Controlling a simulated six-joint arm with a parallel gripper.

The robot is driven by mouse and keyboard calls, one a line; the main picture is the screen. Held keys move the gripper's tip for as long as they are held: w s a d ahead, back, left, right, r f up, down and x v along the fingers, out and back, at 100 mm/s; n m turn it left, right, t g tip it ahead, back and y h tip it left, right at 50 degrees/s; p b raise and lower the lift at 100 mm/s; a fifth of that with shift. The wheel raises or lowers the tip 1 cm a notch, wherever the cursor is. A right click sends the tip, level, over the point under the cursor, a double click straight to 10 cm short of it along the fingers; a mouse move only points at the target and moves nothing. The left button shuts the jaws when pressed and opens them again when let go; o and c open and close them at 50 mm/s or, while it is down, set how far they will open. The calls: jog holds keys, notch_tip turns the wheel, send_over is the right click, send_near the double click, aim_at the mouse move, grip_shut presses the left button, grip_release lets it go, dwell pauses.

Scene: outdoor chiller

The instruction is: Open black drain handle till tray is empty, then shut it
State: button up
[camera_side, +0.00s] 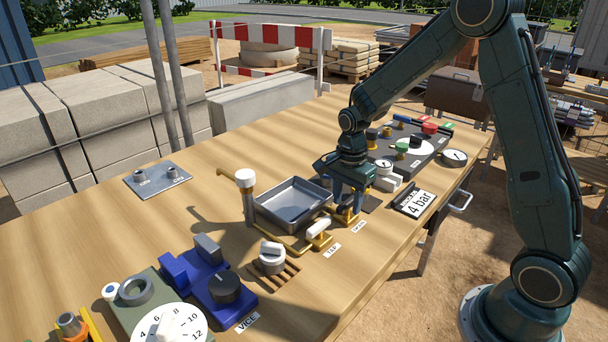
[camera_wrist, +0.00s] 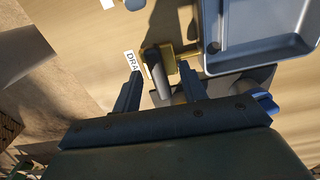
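The black drain handle (camera_wrist: 158,82) sits on a brass valve (camera_wrist: 160,58) beside a partly hidden label reading "DRA" (camera_wrist: 129,61). My gripper (camera_wrist: 160,80) is open, with one finger on each side of the handle and visible gaps. In the side view my gripper (camera_side: 346,208) points down over the drain valve and hides most of it. The grey metal tray (camera_side: 270,207) stands just left of my gripper; its corner with a small dark round spot shows in the wrist view (camera_wrist: 282,52). I cannot tell how much liquid it holds.
A white-handled valve (camera_side: 319,229) and white-capped spout (camera_side: 245,180) stand close to the tray. A "4 bar" sign (camera_side: 419,204) lies right of my gripper; a dark panel with coloured handles (camera_side: 415,150) is behind. A blue vice (camera_side: 208,275) is at front left.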

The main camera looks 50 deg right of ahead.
aim_at(347, 201)
jog(key=o, duration=0.5)
jog(key=shift+r, duration=3.45)
jog(key=shift+r, duration=0.1)
notch_tip(347, 201, up, 14)
jog(key=shift+f, duration=0.15)
jog(key=shift+s, duration=0.15)
